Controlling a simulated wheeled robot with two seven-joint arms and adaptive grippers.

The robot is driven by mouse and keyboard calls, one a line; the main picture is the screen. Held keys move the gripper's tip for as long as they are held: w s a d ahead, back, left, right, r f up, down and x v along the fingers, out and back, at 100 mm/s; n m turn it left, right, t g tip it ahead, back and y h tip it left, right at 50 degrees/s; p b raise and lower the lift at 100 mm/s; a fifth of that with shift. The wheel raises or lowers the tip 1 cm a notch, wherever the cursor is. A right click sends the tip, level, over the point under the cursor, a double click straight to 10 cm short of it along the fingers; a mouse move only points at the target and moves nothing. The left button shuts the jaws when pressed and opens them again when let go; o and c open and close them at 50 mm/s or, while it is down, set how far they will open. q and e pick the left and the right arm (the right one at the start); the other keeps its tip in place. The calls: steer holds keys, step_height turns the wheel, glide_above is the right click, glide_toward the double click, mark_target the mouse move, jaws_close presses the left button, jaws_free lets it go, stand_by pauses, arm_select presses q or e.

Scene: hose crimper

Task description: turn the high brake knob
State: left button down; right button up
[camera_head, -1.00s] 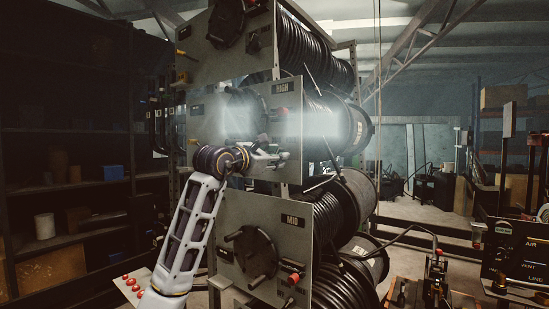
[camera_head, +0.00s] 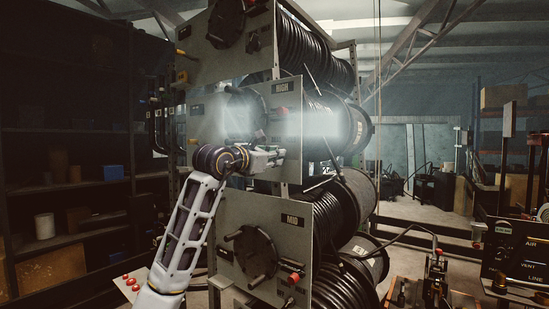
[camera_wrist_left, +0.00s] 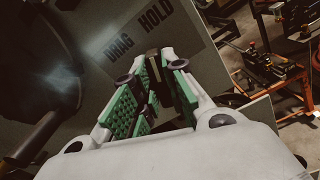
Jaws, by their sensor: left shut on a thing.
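The HIGH panel (camera_head: 283,88) stands mid-height on the reel rack in the head view. My left gripper (camera_head: 279,155) is at the lower right of this panel, level and pointing right. In the wrist view my left gripper (camera_wrist_left: 160,80) has its green-padded fingers close together at the panel, just below the DRAG HOLD label (camera_wrist_left: 138,35). It is shut on the high brake knob, of which the fingers hide nearly all. How far the knob is turned cannot be told. My right gripper is out of view.
The MID panel (camera_head: 293,220) with its crank disc (camera_head: 257,254) and red knob (camera_head: 294,279) is just below my arm. A black hose reel (camera_head: 360,128) is behind the HIGH panel. Glare covers part of that panel. A shelf (camera_head: 60,130) stands at the left.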

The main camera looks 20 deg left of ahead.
arm_select(q)
steer(key=n+b, duration=0.1)
steer(key=n, duration=0.9)
steer(key=shift+a+f, duration=0.1)
steer(key=shift+a, duration=0.05)
steer(key=c, duration=1.5)
jaws_free()
steer(key=shift+c, duration=0.2)
steer(key=shift+o, duration=0.4)
steer(key=shift+s+a, duration=0.1)
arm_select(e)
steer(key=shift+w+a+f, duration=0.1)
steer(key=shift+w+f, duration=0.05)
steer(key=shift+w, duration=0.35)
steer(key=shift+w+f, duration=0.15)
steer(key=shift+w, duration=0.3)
